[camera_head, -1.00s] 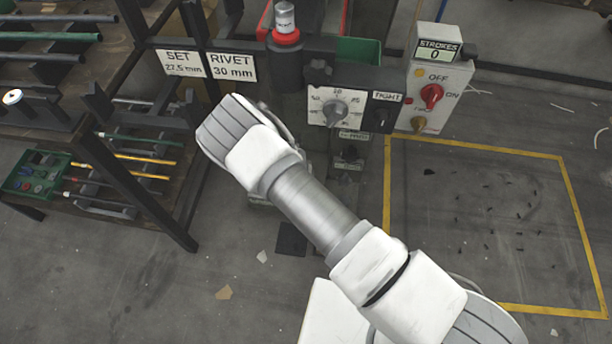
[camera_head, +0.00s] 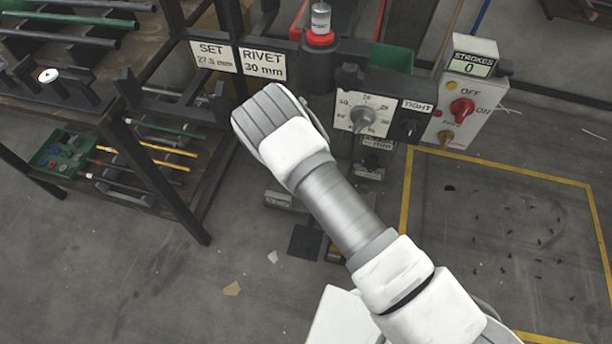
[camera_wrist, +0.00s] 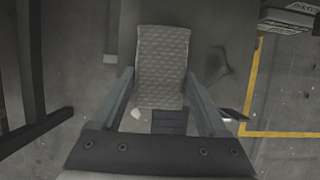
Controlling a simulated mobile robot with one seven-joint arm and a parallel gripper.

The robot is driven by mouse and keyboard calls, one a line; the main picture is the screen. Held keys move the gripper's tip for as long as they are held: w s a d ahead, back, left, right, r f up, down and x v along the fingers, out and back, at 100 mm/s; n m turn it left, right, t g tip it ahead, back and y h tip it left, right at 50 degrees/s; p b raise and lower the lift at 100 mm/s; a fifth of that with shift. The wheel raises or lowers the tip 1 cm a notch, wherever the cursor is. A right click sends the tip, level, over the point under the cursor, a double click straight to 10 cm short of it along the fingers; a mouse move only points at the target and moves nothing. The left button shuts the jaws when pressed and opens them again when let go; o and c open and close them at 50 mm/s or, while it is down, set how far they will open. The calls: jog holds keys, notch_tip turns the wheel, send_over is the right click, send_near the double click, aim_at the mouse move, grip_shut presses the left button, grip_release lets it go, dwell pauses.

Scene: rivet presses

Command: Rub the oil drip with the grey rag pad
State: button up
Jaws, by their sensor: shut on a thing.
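The grey rag pad (camera_wrist: 162,60), light grey with a quilted pattern, shows in the middle of the wrist view. My gripper (camera_wrist: 158,80) is shut on it, one finger along each side. In the head view my own arm hides the gripper and the pad. I cannot make out the oil drip for certain. A dark smear (camera_wrist: 217,66) shows to the right of the pad in the wrist view, but I cannot tell whether it is oil or shadow.
The rivet press has a dial panel (camera_head: 371,112) and a switch box (camera_head: 464,93) reading STROKES 0. A rack (camera_head: 140,165) with rods and a green tray (camera_head: 62,152) stands at left. A yellow-outlined floor area (camera_head: 500,225) with dark specks lies at right.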

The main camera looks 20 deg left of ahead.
jog(key=shift+s+a+f+b, duration=0.15)
jog(key=shift+a+b, duration=0.15)
jog(key=shift+a, duration=1.05)
jog(key=shift+w, duration=0.75)
jog(key=shift+w+d+r, duration=0.1)
jog(key=shift+d, duration=0.7)
jog(key=shift+w+d+r, duration=0.1)
jog(key=shift+d, duration=0.65)
jog(key=shift+w+d+f+b, duration=0.1)
jog(key=shift+d+b, duration=0.3)
jog(key=shift+d, duration=0.3)
jog(key=shift+w+d+f+b, duration=0.1)
jog(key=shift+d+b, duration=0.25)
jog(key=shift+d, duration=0.35)
jog(key=shift+w+d+r, duration=0.1)
jog(key=shift+w+d, duration=0.05)
jog(key=shift+d, duration=1.65)
jog(key=shift+w+d, duration=0.15)
jog(key=shift+d, duration=1.65)
jog(key=shift+a, duration=0.15)
